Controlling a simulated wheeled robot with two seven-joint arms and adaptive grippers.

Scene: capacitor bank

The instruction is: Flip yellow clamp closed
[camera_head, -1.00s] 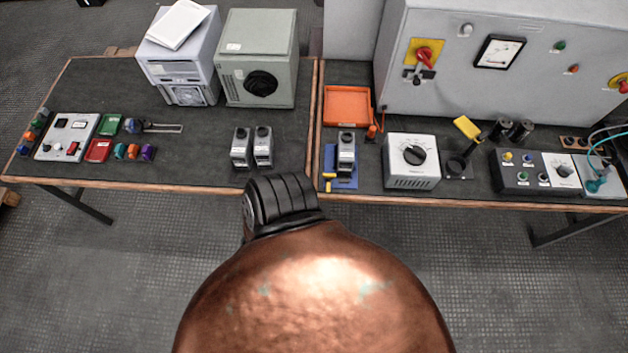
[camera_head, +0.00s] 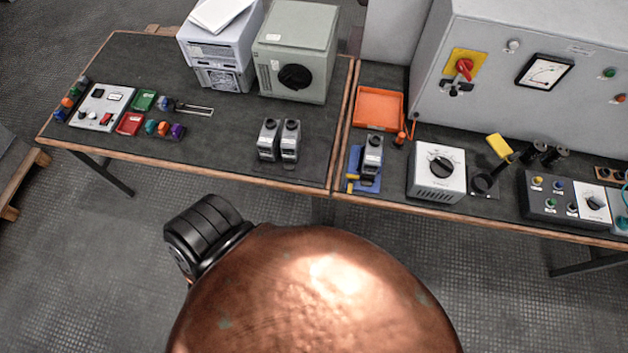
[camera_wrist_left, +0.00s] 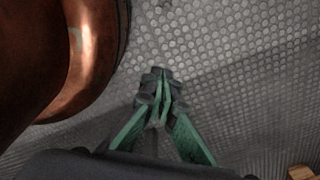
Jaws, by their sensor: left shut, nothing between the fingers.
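In the head view, a yellow flap (camera_head: 498,146) stands raised and tilted above a black round fitting (camera_head: 484,183) on the right-hand bench. A small yellow handle (camera_head: 352,184) also shows at the left of a blue base (camera_head: 371,183) that carries a grey device. I cannot tell for certain which of these yellow parts is the clamp. In the left wrist view my left gripper (camera_wrist_left: 161,82) is shut and empty, its green-sided fingers together above the bare floor. Neither gripper shows in the head view.
A white box with a black dial (camera_head: 437,173) stands between the blue base and the raised flap. Black cylinders (camera_head: 555,154) and a button panel (camera_head: 566,196) are to its right. A large grey cabinet (camera_head: 500,110) rises behind. The floor before the bench is clear.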

